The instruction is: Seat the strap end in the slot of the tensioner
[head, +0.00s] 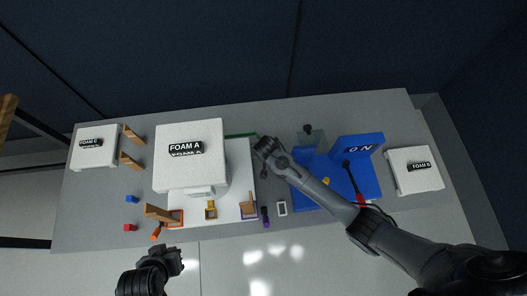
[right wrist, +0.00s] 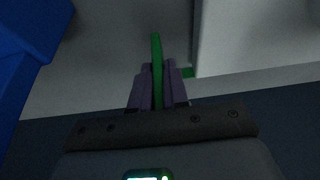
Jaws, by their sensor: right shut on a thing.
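A green strap (head: 240,135) runs along the back edge of the white board. My right gripper (head: 262,150) is at the strap's right end, beside the board. In the right wrist view its purple fingers (right wrist: 158,88) are shut on the green strap (right wrist: 156,55), which stands up between them.
The FOAM A block (head: 205,130) stands on the white board (head: 238,165). A blue stand (head: 368,180) is right of my right gripper, with a small grey-green part (head: 308,137) at its back. FOAM B (head: 415,182) and FOAM C (head: 85,155) are at the sides.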

